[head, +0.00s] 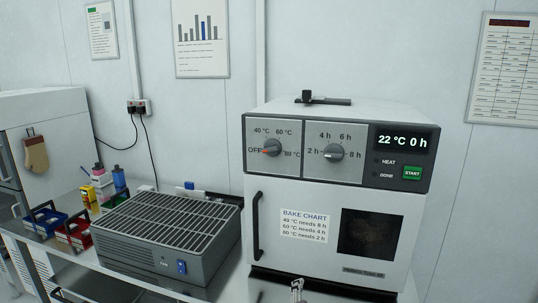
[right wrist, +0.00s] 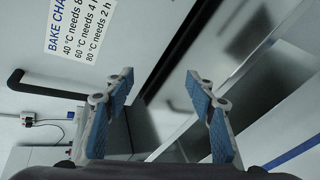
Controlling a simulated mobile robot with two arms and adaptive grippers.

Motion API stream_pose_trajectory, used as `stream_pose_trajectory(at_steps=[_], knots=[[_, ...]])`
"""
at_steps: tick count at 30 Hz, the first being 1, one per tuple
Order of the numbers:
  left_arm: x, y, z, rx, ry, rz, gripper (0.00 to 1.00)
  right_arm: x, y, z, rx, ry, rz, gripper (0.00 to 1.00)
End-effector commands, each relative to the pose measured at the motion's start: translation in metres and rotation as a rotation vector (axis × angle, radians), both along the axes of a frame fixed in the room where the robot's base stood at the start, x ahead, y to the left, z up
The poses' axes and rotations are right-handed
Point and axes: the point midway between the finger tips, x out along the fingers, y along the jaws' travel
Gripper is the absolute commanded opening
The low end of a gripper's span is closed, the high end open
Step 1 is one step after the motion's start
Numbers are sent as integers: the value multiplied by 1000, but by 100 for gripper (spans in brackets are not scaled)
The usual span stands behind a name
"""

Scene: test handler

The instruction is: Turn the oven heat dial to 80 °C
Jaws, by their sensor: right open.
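The oven (head: 262,222) stands on the bench with its door shut. The display (head: 403,140) reads 22 °C 0 h. My right gripper (right wrist: 160,78) is open and empty, with blue-padded fingers apart; in the head view its tip (head: 297,289) shows low in front of the oven, well below the dial. My left gripper is not in view.
The time dial (head: 334,152) sits right of the heat dial, pointing at 2 h. A green START button (head: 412,173) is at the right. The door handle (head: 257,224) juts out at left. A fan unit (head: 165,238) stands left of the oven. The space before the panel looks clear.

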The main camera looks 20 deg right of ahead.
Motion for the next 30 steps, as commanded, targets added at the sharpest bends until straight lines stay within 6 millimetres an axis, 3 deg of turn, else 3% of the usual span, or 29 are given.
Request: stream_pose_trajectory(at_steps=[1,6,12,15,21,30], knots=[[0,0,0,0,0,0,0,22,2,30,-136,-19,39,51],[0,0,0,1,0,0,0,79,15,131,-669,-26,127,51],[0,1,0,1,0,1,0,118,44,243,-1243,24,113,51],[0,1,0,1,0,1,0,126,57,279,-1432,56,84,51],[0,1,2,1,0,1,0,134,66,308,-1583,92,49,51],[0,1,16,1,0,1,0,168,47,326,-1584,95,49,51]])
